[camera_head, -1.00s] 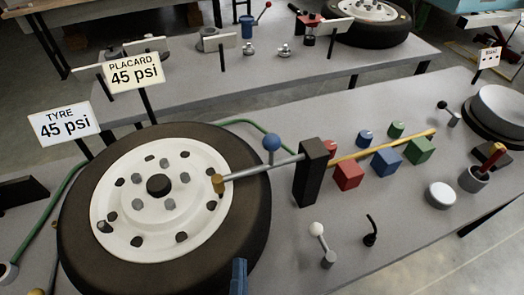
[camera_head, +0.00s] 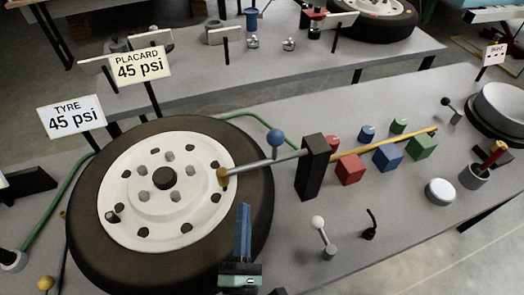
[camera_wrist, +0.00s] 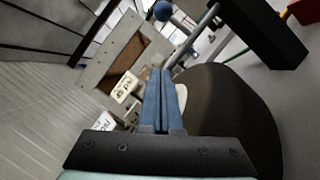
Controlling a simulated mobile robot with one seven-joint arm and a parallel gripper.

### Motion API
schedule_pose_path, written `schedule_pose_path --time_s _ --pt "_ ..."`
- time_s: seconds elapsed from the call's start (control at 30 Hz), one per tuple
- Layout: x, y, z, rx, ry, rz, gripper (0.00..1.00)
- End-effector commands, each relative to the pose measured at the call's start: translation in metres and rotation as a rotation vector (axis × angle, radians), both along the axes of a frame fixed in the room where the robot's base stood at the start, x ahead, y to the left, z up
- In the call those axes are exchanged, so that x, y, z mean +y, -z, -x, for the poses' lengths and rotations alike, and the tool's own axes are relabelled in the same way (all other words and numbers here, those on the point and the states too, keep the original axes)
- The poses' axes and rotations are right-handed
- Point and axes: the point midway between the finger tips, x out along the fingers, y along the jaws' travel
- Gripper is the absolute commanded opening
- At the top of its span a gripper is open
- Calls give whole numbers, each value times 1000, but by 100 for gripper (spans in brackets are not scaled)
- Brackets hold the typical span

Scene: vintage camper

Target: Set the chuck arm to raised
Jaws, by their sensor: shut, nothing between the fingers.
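The chuck arm (camera_head: 265,164) is a grey rod running from a black post (camera_head: 313,168) to a brass chuck (camera_head: 222,177) at the wheel's rim. A blue ball knob (camera_head: 276,137) stands on it. The rod lies low, nearly level, over the tyre (camera_head: 215,265). My gripper (camera_head: 243,206) has blue fingers, shut and empty, over the tyre on the near side of the rod, apart from it. In the wrist view my shut fingers (camera_wrist: 158,70) point toward the rod (camera_wrist: 192,36); the blue knob (camera_wrist: 164,10) and black post (camera_wrist: 262,28) are beyond.
Signs reading TYRE 45 psi (camera_head: 71,117) and PLACARD 45 psi (camera_head: 140,66) stand behind the wheel. Red (camera_head: 350,170), blue (camera_head: 388,158) and green (camera_head: 421,146) blocks sit right of the post. A white-knobbed lever (camera_head: 319,235) stands at the front.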

Motion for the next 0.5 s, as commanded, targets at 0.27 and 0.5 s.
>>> schedule_pose_path --time_s 0.27,0.5 --pt "-2 -15 -53 -2 0 1 0" --pt "-4 -24 -97 -2 0 1 0"
